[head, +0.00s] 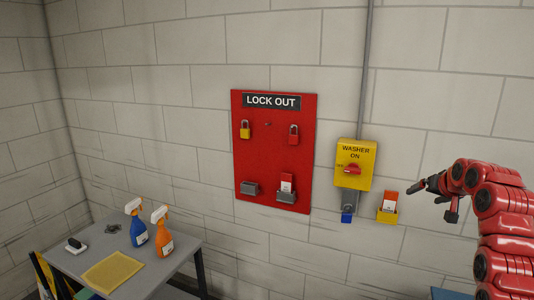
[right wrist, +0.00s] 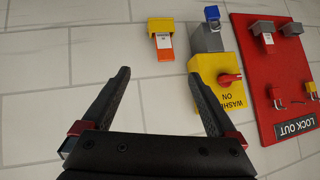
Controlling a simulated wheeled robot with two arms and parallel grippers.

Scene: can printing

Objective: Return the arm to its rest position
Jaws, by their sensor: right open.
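My right arm (head: 500,210) comes in from the right edge of the head view, red with black joints. My right gripper (head: 432,201) is open and points left, to the right of the yellow washer switch box (head: 347,181). In the right wrist view the two black fingers of the right gripper (right wrist: 159,76) are spread apart with only bare wall between them. The switch box (right wrist: 234,100) is beyond the right finger, which overlaps its edge. My left gripper is not in view.
A red lock-out board (head: 270,170) with padlocks hangs on the wall. A blue padlock (head: 347,218) hangs below the switch. A yellow tag holder (head: 387,217) is nearest the gripper. A grey table (head: 185,270) with spray bottles stands at lower left.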

